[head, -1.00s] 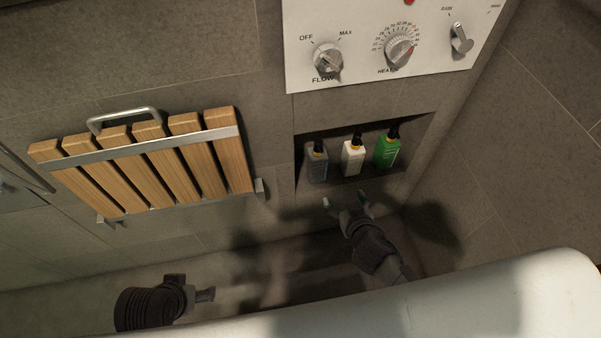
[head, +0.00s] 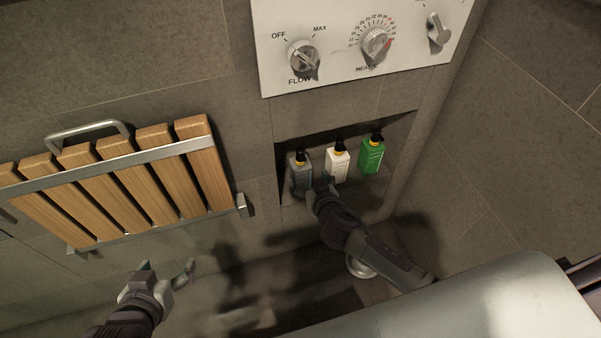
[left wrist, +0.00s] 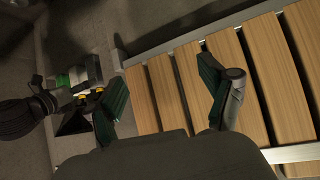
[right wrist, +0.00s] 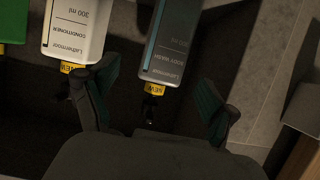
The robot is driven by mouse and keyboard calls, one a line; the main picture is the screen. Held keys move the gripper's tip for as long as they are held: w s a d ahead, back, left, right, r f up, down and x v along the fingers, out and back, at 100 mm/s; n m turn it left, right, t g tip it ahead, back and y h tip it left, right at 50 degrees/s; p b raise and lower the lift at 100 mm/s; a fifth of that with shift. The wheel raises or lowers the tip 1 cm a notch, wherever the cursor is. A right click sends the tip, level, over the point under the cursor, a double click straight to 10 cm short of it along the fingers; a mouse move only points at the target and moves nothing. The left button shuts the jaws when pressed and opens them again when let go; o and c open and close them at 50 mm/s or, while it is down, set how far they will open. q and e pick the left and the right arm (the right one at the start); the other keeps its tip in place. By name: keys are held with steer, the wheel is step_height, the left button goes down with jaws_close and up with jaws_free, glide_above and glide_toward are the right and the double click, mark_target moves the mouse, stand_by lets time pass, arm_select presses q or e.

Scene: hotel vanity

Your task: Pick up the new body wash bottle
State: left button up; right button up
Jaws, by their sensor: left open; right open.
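The body wash bottle (head: 300,175) is dark grey with a black pump and stands leftmost in the wall niche. In the right wrist view, the body wash bottle (right wrist: 170,45) shows its label and a yellow NEW tag at its neck. My right gripper (head: 314,190) is open at the niche front. In its wrist view, the fingers of the right gripper (right wrist: 160,85) are either side of the bottle's neck end, with visible gaps; I cannot tell whether they reach around it. My left gripper (head: 167,268) is open and empty, below the slatted seat.
A white conditioner bottle (head: 337,163), also tagged NEW (right wrist: 80,69), stands right of the body wash, close to one right finger. A green bottle (head: 371,157) is further right. The slatted wooden seat (head: 130,190) and control panel (head: 350,40) are on the wall.

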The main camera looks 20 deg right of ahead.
mark_target(304, 175)
steer(key=b+x, duration=0.1)
steer(key=x, duration=0.4)
steer(key=shift+s+a+f+b, duration=0.15)
steer(key=shift+a+f+b, duration=0.1)
steer(key=shift+f+b, duration=0.1)
steer(key=shift+c, duration=0.8)
steer(key=c, duration=0.5)
steer(key=shift+r, duration=0.1)
steer(key=c, duration=0.9)
arm_select(q)
steer(key=w+d+r+t+h, duration=0.1)
steer(key=w+d+r+t, duration=0.1)
steer(key=w+r+t, duration=0.2)
step_height(304, 175, up, 4)
steer(key=shift+w+d+f+t, duration=0.15)
steer(key=shift+w+t, duration=0.25)
steer(key=shift+t, duration=0.1)
